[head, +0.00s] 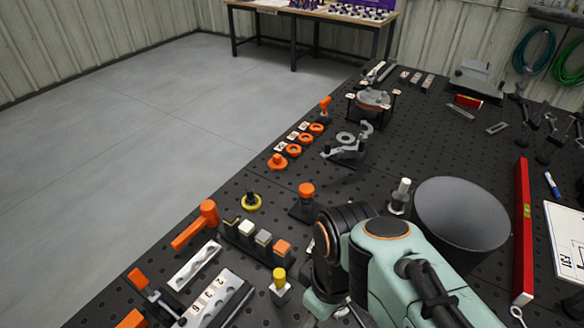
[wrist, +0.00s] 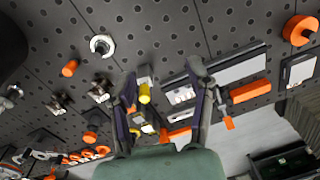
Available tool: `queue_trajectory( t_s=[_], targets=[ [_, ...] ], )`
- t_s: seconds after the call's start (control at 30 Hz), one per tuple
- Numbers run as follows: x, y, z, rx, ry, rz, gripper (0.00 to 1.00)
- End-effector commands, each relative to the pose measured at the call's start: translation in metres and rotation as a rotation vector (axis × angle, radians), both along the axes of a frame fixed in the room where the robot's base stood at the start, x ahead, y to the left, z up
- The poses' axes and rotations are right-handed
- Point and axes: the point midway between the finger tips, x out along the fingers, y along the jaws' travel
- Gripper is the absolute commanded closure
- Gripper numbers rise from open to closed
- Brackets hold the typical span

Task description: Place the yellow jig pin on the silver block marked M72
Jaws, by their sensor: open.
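A yellow pin (head: 279,275) stands upright at a small silver block (head: 280,292) at the front of the bench in the head view. I cannot tell if it is set in the block or stands before it. The yellow pin (wrist: 144,93) also shows in the wrist view, between the fingers and nearer the left one. My gripper (wrist: 163,80) is open, with its fingers apart and nothing visibly held. My arm hides the gripper in the head view. I cannot read an M72 mark on any block.
A dark rack of small blocks (head: 253,238), an orange-handled hammer (head: 195,226) and a grey numbered bar (head: 212,298) lie left of the pin. A yellow-black knob (head: 251,202) stands behind the rack. A large grey cylinder (head: 461,214) stands right of my arm.

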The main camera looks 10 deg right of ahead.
Motion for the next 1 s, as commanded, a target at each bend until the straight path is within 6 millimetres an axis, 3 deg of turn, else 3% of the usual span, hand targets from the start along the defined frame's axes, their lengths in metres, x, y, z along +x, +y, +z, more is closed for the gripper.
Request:
queue_trajectory(
  t_s=[0.1,0.27,1.0],
  targets=[
    [-0.029,-0.002,-0.004,-0.002,0.017,-0.289,0.47],
    [-0.045,-0.003,-0.008,-0.006,0.033,-0.482,0.47],
    [-0.046,-0.003,-0.008,-0.006,0.035,-0.501,0.47]
  ],
)
